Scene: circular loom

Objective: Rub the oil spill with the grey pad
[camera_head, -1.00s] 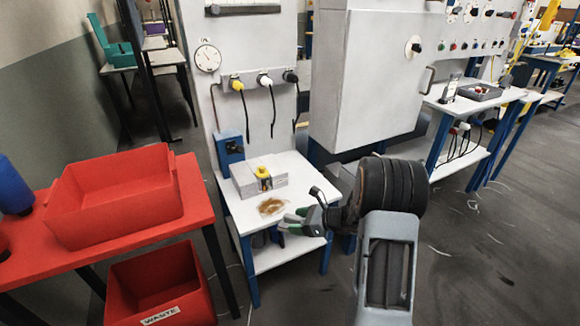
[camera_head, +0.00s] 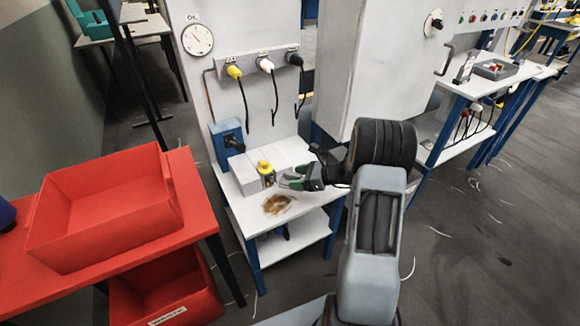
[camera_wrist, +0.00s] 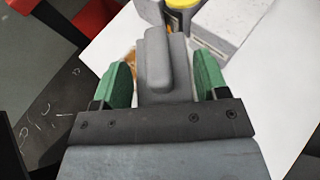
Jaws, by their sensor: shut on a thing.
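The brown oil spill (camera_head: 277,204) lies on the white top of a small table (camera_head: 250,222). My gripper (camera_head: 295,182), with green fingertips, is over the table, just up and right of the spill in the head view. In the wrist view my gripper (camera_wrist: 162,82) is shut on the grey pad (camera_wrist: 158,62), which has a raised ridge along its middle. A brown edge of the spill (camera_wrist: 130,62) shows beside the pad at left; the pad hides the rest. I cannot tell whether the pad touches the table.
A yellow-capped container (camera_head: 265,172) stands behind the spill, by grey-white blocks (camera_head: 287,152). A blue box (camera_head: 226,138) stands at the table's back left. A red bin (camera_head: 105,205) sits on a red table at left, with another red bin (camera_head: 170,290) below.

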